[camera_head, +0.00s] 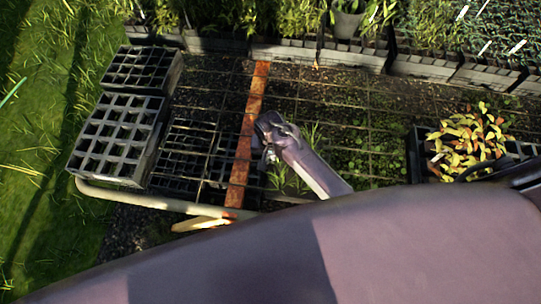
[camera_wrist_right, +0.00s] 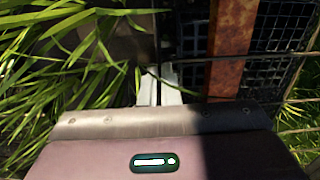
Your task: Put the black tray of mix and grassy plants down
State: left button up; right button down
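My right gripper (camera_head: 266,132) is beside the rusty bar in the middle of the head view. In the right wrist view its pale fingers (camera_wrist_right: 158,88) stand close together on either side of a thin dark upright edge, which looks like the wall of the black tray. Grassy plants (camera_head: 312,134) show beside my right arm, and their long green leaves (camera_wrist_right: 60,50) fill the left of the right wrist view. A dull brown surface, possibly the mix, lies behind the leaves. Most of the tray is hidden by leaves, arm and shadow. My left gripper is not in view.
Black cell trays (camera_head: 118,140) sit at the left of the wire-mesh bench. A rusty bar (camera_head: 247,130) crosses the mesh. A pale rail (camera_head: 150,200) edges the near left. Yellow-red leafy plants (camera_head: 468,138) stand at the right. Potted greenery lines the back.

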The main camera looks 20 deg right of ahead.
jog(key=shift+f, duration=0.2)
jog(key=c, duration=1.6)
grip_release()
